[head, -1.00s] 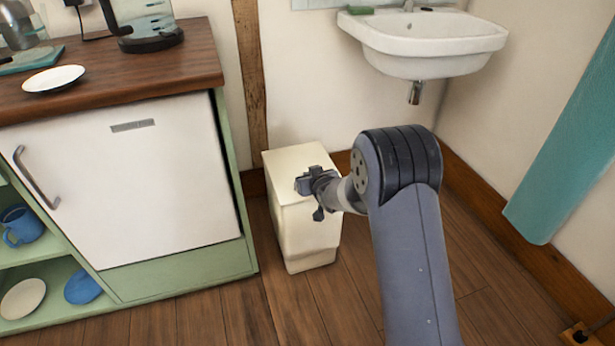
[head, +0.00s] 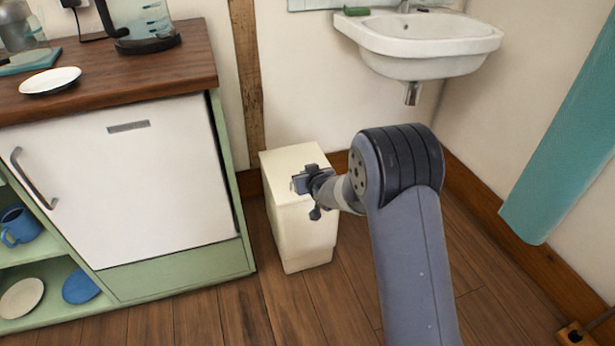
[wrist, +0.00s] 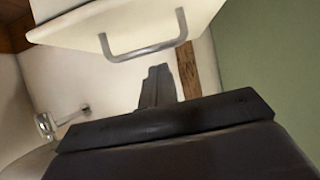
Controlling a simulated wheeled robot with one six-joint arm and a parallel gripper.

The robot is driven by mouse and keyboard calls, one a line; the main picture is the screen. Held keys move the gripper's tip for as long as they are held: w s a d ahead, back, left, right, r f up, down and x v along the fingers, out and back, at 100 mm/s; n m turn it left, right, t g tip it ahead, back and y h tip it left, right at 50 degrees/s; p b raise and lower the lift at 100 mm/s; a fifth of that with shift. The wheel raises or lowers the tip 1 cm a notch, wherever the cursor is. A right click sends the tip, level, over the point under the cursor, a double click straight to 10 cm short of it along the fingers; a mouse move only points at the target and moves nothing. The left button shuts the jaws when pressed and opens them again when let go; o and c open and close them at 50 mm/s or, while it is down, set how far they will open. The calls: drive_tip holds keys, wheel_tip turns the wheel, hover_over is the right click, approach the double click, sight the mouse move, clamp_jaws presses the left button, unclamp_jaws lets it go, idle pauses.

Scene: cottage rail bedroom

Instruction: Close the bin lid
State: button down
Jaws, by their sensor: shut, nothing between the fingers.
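The cream bin (head: 308,238) stands on the floor between the cabinet and the sink. Its lid (head: 285,160) looks flat across the top in the head view; whether a small gap is left I cannot tell. My gripper (head: 305,182) is shut and empty, in front of the bin's upper part in the picture, hiding some of it. In the wrist view, which looks upside down, the bin's cream surface (wrist: 75,32) with a grey bar handle (wrist: 145,52) is at the top. My shut fingertips (wrist: 157,75) point towards the handle and appear apart from it.
A green cabinet with a white door (head: 125,190) stands close on the left of the bin. A white sink (head: 425,45) with a drain pipe (head: 412,93) hangs behind on the right. A teal hanging (head: 560,140) is at far right. Wooden floor (head: 200,322) in front is clear.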

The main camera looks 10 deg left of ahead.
drive_tip(key=s+d+f+p, duration=0.1)
drive_tip(key=s+d+f, duration=0.1)
drive_tip(key=s, duration=0.5)
drive_tip(key=shift+s+d+f, duration=0.3)
drive_tip(key=shift+d+f, duration=0.1)
drive_tip(key=shift+d, duration=0.45)
drive_tip(key=shift+w, duration=0.1)
drive_tip(key=w+a+r, duration=0.1)
drive_tip(key=w, duration=0.1)
drive_tip(key=w+a+r, duration=0.1)
drive_tip(key=w+r, duration=0.1)
drive_tip(key=w+a+r+b, duration=0.1)
drive_tip(key=w, duration=0.2)
drive_tip(key=shift+a+r, duration=0.25)
drive_tip(key=shift+r, duration=0.1)
drive_tip(key=shift+w+a+f+b, duration=0.1)
drive_tip(key=shift+w+f+b, duration=0.1)
drive_tip(key=shift+f, duration=0.4)
drive_tip(key=shift+w+a+f+b, duration=0.1)
drive_tip(key=shift+w+f+b, duration=0.1)
drive_tip(key=shift+f, duration=0.35)
drive_tip(key=shift+s+d+f, duration=0.1)
drive_tip(key=shift+f, duration=0.45)
drive_tip(key=shift+r, duration=0.1)
